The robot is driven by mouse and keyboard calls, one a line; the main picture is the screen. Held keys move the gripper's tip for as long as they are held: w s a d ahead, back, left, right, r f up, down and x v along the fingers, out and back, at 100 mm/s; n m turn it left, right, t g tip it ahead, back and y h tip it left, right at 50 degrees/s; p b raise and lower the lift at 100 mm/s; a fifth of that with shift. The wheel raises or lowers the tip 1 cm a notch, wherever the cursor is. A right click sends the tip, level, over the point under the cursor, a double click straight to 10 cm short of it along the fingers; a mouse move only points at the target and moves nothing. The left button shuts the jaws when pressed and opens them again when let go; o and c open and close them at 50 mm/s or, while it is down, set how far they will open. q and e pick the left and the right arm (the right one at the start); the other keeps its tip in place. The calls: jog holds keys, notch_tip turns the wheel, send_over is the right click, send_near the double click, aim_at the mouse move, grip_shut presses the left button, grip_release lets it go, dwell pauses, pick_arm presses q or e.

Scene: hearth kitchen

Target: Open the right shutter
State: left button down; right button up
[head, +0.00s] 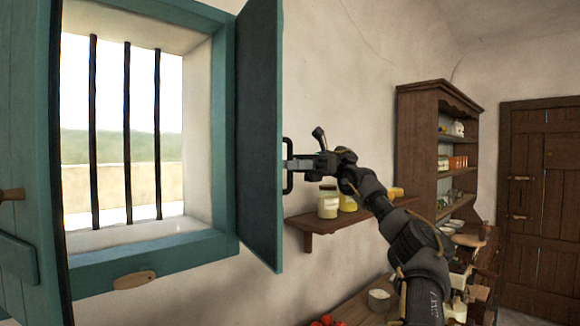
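The right shutter (258,135) is a teal panel hinged at the window's right side. It stands swung out from the window opening, seen at a steep angle. Its dark bar handle (287,183) is on the face turned to the right. My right gripper (297,163) comes in from the right with its tip at the middle of this handle. Whether its fingers are closed around the bar is too small to tell. My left gripper is not in view.
The left shutter (28,130) stands open at the left edge. Dark vertical bars (127,130) cross the window. A wall shelf (310,222) with jars (328,204) sits just below my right arm. A wooden cupboard (418,150) and door (540,200) stand farther right.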

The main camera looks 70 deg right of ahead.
jog(key=p+v, duration=0.3)
jog(key=v, duration=0.4)
jog(key=shift+d, duration=0.15)
dwell(0.7)
